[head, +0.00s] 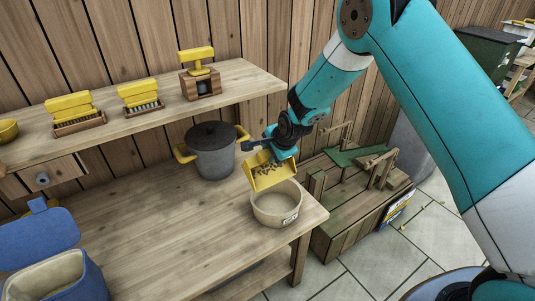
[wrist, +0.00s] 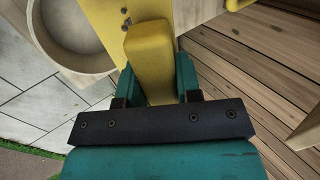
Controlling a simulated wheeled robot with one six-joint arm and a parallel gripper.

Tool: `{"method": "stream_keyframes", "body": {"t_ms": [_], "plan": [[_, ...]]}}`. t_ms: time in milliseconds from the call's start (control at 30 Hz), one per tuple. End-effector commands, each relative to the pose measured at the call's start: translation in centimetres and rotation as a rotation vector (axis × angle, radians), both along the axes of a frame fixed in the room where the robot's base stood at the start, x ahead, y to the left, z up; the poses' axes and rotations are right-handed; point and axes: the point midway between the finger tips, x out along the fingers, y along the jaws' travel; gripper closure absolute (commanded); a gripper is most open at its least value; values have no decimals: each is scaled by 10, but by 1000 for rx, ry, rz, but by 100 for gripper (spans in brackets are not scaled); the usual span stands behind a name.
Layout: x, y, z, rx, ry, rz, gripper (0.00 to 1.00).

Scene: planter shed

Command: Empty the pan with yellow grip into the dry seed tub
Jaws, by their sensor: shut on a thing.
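The yellow pan (head: 267,180) hangs tilted over the dry seed tub, its open face towards the head camera. Several dark bits lie in it. My gripper (head: 262,145) is shut on the pan's yellow grip, which shows between the two teal fingers (wrist: 155,88) in the wrist view. The tub (head: 275,213) is a round, pale beige bowl with a small label, standing near the right end of the bench. It also shows at the upper left of the wrist view (wrist: 107,63), where its visible inside looks bare. The pan hides part of the tub's opening.
A grey pot (head: 215,160) with yellow handles and a dark lid stands just left of the pan. A shelf (head: 150,115) with yellow-topped brushes runs behind. A blue bin (head: 55,275) is at the front left. The middle of the bench (head: 150,230) is clear.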

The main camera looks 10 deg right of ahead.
Motion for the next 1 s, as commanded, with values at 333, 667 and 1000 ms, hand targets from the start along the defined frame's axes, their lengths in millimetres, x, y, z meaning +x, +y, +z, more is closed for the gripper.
{"method": "stream_keyframes", "body": {"t_ms": [333, 667, 1000], "plan": [[-24, -8, -3, 70, -208, 0, 97], [-31, -11, 2, 90, -271, 0, 97], [-31, -11, 3, 92, -272, 0, 97]]}}
